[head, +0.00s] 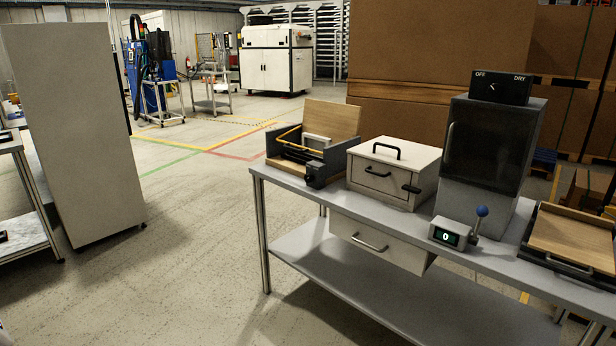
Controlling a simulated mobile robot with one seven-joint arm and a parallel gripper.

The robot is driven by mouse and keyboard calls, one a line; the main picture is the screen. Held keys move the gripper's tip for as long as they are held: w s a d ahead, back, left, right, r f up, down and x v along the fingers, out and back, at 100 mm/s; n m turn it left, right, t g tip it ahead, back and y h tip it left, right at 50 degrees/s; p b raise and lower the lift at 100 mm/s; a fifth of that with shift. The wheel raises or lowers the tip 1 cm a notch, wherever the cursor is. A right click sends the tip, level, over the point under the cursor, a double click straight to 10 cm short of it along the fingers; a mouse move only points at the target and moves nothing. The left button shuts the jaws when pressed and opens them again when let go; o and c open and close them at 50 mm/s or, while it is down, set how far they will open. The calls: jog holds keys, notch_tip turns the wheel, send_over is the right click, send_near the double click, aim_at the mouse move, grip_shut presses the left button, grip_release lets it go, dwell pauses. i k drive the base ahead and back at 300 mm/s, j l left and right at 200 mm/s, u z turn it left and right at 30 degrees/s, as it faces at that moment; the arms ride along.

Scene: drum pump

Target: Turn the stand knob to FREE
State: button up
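I see no stand knob and no FREE marking in the head view. The only lettered dial in sight is on a small black box (501,87) on top of a dark cabinet (487,155); it reads OFF on the left and DRY on the right, and its pointer is too small to read surely. My gripper is not in view.
A grey bench (290,184) carries a dark open box (318,140), a white box with black handles (391,172) and a wooden-topped tray (572,236). A drawer (378,245) hangs beneath. A tall grey panel (75,125) stands left. The floor between (190,250) is clear.

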aim_at(309, 178)
jog(key=i+j, duration=0.15)
jog(key=i, duration=0.25)
jog(key=i+j+z, duration=0.1)
jog(key=i, duration=0.35)
jog(key=i+j+z, duration=0.1)
jog(key=i, duration=0.3)
jog(key=i+j, duration=0.35)
jog(key=i+l+z, duration=0.05)
